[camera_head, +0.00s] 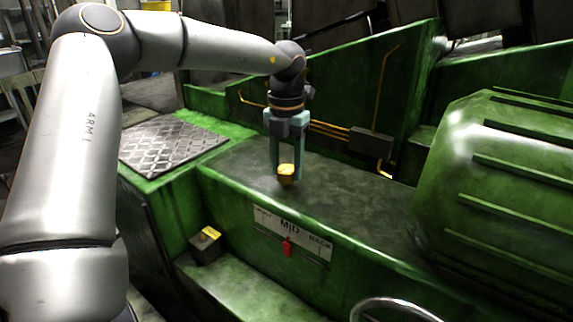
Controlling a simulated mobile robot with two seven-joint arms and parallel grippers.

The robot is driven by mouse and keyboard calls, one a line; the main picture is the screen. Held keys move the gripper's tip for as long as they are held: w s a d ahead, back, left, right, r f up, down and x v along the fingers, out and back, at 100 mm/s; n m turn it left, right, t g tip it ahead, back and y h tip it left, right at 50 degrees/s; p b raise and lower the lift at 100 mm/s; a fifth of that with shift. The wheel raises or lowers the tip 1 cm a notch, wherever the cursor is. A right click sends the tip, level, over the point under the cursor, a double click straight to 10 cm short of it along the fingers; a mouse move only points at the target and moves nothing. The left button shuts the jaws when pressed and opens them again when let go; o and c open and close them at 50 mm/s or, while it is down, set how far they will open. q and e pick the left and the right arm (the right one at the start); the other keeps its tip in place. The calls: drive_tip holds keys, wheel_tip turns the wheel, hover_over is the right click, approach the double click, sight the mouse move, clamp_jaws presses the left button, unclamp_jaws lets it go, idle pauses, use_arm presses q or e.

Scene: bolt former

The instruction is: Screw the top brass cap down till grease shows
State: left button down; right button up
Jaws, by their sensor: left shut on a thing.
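A small yellow brass cap (286,170) sits above the dark top surface of the green machine, near its front edge. My left gripper (287,173) points down from above with one finger on each side of this cap and is shut on it. Whether the cap touches a base under it is hard to tell. A second yellow brass cap (209,233) sits on a dark block on the lower green ledge to the left. No grease is visible at either cap. My right gripper is not in view.
A label plate reading "MID" (290,236) with a red tag (287,247) is on the machine's front face. A large ribbed green housing (500,180) stands at the right. Thin brass pipes run to a dark box (371,142) behind. A handwheel rim (395,303) shows at the bottom.

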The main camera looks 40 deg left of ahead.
use_arm(q)
drive_tip(key=m, duration=1.2)
drive_tip(key=shift+m+p, duration=0.4)
drive_tip(key=shift+m, duration=1.6)
drive_tip(key=shift+c, duration=1.5)
unclamp_jaws()
drive_tip(key=shift+r, duration=0.1)
